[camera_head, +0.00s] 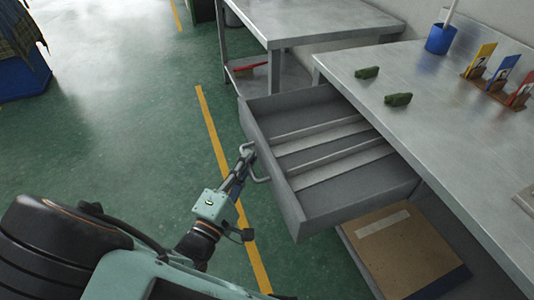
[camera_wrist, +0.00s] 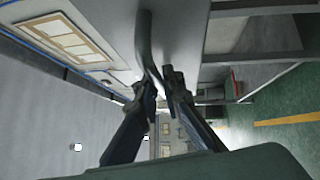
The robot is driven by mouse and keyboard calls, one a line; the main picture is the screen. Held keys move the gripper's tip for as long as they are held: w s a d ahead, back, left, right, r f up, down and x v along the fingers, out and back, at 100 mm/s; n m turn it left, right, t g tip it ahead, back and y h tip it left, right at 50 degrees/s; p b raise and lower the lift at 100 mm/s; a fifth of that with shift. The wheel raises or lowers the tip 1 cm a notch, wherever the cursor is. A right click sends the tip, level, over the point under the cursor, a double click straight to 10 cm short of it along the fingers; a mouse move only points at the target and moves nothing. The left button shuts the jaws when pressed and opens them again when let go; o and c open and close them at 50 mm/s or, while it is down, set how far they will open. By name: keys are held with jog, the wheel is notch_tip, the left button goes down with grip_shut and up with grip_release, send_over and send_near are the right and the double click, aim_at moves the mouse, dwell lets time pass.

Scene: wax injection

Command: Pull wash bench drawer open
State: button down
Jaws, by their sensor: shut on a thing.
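The wash bench drawer (camera_head: 298,215) is grey and pulled well out from under the metal wash bench (camera_head: 432,88) in the head view. Its inside shows long divider strips and no loose items. A bow handle (camera_head: 262,178) sits on its front face. My gripper (camera_head: 249,150) is at the handle, its fingers shut on the bar. In the wrist view, the fingers of my gripper (camera_wrist: 162,82) close around the grey handle bar (camera_wrist: 146,40). The exact finger contact is partly hidden by the fingers themselves.
Two green objects (camera_head: 398,99), a blue cup (camera_head: 440,38) and coloured cards (camera_head: 503,72) in a rack stand on the bench. A cardboard box (camera_head: 402,250) lies on the lower shelf. Another metal table (camera_head: 310,18) stands behind. Green floor (camera_head: 120,120) left of the drawer is clear.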

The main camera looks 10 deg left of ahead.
jog(key=shift+s+a, duration=0.15)
jog(key=shift+a, duration=0.05)
jog(key=c, duration=2.1)
grip_release()
jog(key=v, duration=1.2)
